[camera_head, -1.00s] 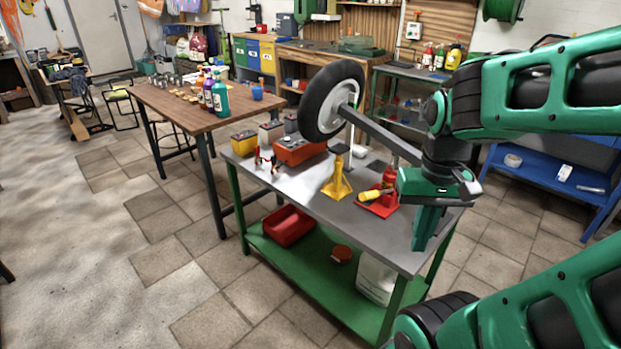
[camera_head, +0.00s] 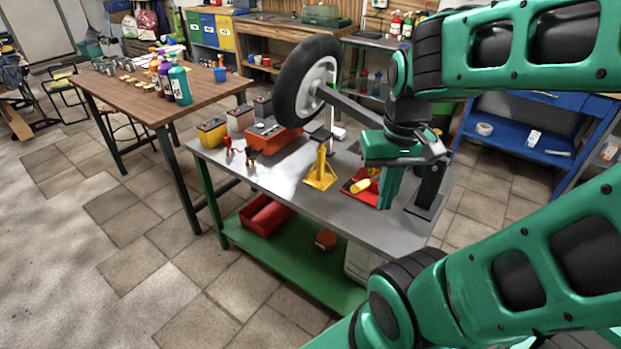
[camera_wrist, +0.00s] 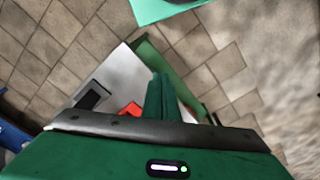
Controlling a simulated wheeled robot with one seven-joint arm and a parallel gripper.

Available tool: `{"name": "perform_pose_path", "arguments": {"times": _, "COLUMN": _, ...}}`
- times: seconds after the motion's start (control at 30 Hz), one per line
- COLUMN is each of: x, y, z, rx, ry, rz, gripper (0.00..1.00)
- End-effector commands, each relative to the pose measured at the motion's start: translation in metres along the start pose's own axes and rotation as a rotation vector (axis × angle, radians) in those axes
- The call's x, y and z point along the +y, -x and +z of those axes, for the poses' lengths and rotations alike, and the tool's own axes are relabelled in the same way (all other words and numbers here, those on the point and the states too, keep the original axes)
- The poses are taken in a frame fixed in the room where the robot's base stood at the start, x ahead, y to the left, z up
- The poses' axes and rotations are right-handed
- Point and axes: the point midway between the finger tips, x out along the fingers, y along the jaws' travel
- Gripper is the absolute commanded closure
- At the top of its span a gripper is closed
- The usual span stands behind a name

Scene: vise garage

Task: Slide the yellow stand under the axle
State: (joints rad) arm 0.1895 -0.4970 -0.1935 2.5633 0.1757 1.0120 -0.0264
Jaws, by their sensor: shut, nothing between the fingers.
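The yellow stand (camera_head: 321,172) stands upright on the grey bench top, on the near side of the axle (camera_head: 352,108). The axle is a grey bar running right from the hub of a raised wheel (camera_head: 305,88). My gripper (camera_head: 387,203) points down, shut and empty, to the right of the stand and apart from it. It hides part of a red jack (camera_head: 359,190) with a yellow handle. In the wrist view my gripper's fingers (camera_wrist: 160,80) are together, with a red piece of the jack (camera_wrist: 131,109) beside them; the stand is not visible there.
A black support (camera_head: 429,188) stands right of my gripper. Red and black clamps (camera_head: 240,150), an orange box (camera_head: 272,135) and batteries (camera_head: 212,132) sit on the left of the bench. The near bench top (camera_head: 290,183) left of the stand is clear.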

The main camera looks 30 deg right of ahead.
Motion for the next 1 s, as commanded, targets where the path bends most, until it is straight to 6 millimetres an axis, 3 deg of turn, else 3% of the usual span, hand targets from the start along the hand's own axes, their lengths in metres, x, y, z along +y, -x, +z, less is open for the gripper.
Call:
{"name": "perform_pose_path", "arguments": {"times": 0.07, "x": -0.025, "y": -0.003, "z": -0.027, "rx": 0.054, "ry": 0.117, "rz": 0.008, "gripper": 1.0}}
{"name": "perform_pose_path", "arguments": {"times": 0.2, "x": -0.102, "y": -0.011, "z": -0.077, "rx": 0.177, "ry": 0.395, "rz": 0.006, "gripper": 1.0}}
{"name": "perform_pose_path", "arguments": {"times": 0.3, "x": -0.142, "y": -0.027, "z": -0.097, "rx": 0.207, "ry": 0.551, "rz": 0.022, "gripper": 1.0}}
{"name": "perform_pose_path", "arguments": {"times": 0.4, "x": -0.162, "y": -0.048, "z": -0.11, "rx": 0.193, "ry": 0.667, "rz": 0.066, "gripper": 1.0}}
{"name": "perform_pose_path", "arguments": {"times": 0.57, "x": -0.171, "y": -0.086, "z": -0.127, "rx": 0.127, "ry": 0.815, "rz": 0.176, "gripper": 1.0}}
{"name": "perform_pose_path", "arguments": {"times": 1.0, "x": -0.159, "y": -0.177, "z": -0.158, "rx": -0.122, "ry": 1.213, "rz": 0.587, "gripper": 1.0}}
